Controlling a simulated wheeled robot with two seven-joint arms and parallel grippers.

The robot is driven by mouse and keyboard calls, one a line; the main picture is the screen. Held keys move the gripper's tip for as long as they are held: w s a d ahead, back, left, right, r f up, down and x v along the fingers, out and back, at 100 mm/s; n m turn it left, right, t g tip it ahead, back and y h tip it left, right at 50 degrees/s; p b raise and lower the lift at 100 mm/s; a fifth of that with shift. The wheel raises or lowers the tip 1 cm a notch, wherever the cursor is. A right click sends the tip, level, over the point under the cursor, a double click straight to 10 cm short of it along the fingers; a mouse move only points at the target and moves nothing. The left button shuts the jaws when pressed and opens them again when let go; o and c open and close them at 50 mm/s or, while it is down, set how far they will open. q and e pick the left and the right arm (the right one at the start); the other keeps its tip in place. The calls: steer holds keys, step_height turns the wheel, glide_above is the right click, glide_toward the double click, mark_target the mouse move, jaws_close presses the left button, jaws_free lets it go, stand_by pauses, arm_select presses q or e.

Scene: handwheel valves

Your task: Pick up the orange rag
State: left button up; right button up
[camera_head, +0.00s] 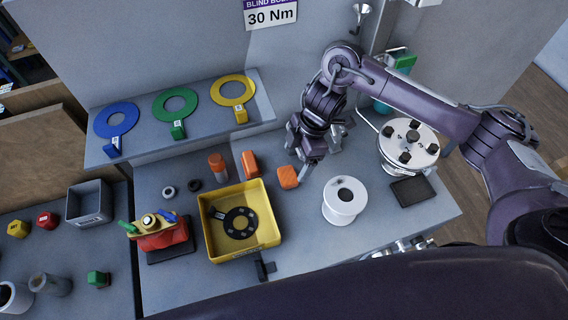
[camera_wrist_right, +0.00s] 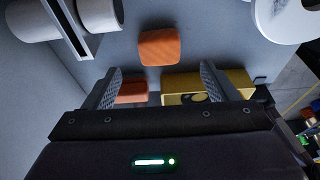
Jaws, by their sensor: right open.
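An orange folded piece, which looks like the rag (camera_head: 288,177), lies on the grey bench top between the yellow tray and the white spool. It also shows in the right wrist view (camera_wrist_right: 160,47), lying flat beyond my fingertips and roughly centred between them. My right gripper (camera_head: 308,158) is above the bench beside the rag, open and empty, apart from it. Its two fingers show spread in the right wrist view (camera_wrist_right: 163,80). A second orange item (camera_head: 249,164) stands behind the yellow tray. My left gripper is not in view.
A yellow tray (camera_head: 273,240) holds a dark ring. A white spool (camera_head: 344,201) stands right of the rag. An orange cylinder (camera_head: 217,166) and small rings are left. A shelf (camera_head: 188,142) bears blue, green and yellow ring tags. A valve (camera_head: 408,143) is at the right.

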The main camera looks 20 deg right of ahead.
mark_target(289, 173)
steer(key=x, duration=0.3)
steer(key=shift+s+a+f, duration=0.1)
steer(key=shift+s+f, duration=0.05)
steer(key=shift+s, duration=0.05)
steer(key=x, duration=0.2)
steer(key=b+x, duration=0.1)
steer(key=shift+w+f, duration=0.2)
steer(key=shift+w, duration=0.05)
steer(key=shift+f, duration=0.15)
steer(key=c, duration=1.1)
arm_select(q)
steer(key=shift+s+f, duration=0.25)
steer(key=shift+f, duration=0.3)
arm_select(e)
steer(key=shift+o, duration=0.2)
